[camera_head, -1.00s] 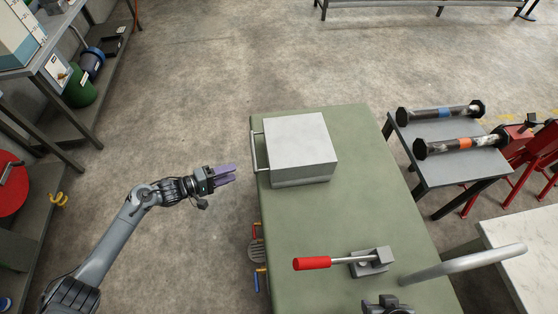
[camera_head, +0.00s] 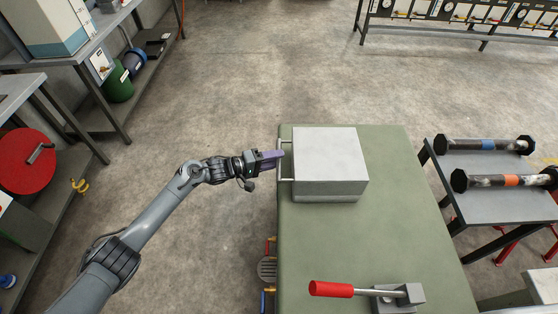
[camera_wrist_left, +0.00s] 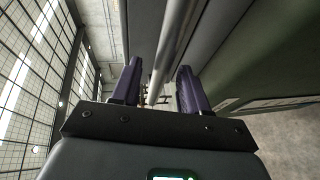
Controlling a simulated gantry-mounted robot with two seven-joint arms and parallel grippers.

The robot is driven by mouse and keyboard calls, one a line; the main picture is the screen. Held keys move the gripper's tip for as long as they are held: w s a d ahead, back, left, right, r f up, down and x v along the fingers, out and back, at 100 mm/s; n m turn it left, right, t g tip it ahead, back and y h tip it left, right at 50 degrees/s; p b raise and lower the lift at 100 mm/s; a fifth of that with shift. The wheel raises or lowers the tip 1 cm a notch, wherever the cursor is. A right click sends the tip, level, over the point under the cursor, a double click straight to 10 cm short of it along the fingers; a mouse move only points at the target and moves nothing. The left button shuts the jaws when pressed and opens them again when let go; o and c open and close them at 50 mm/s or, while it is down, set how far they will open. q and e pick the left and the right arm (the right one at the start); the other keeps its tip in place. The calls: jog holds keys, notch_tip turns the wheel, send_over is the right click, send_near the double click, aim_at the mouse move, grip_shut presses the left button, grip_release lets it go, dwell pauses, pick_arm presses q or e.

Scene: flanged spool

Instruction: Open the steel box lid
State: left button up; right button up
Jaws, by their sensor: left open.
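The steel box (camera_head: 332,190) sits on the green bench top, with its flat grey lid (camera_head: 325,152) shut. A thin bar handle (camera_head: 286,171) stands out from the box's left side. My left gripper (camera_head: 279,156) is at this handle, with its purple fingers pointing right towards the box. In the left wrist view the gripper (camera_wrist_left: 161,68) is open, and a round grey bar (camera_wrist_left: 177,35), which looks like the handle, runs between its two fingers. I cannot tell whether either finger touches it. My right gripper is not in view.
The green bench (camera_head: 400,215) is clear to the right of the box and in front of it. A grey table (camera_head: 490,205) at right holds two dark spools. Open floor lies left of the bench.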

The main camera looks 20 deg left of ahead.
pick_arm(q)
jog(key=shift+x, duration=1)
jog(key=shift+c, duration=0.3)
grip_shut()
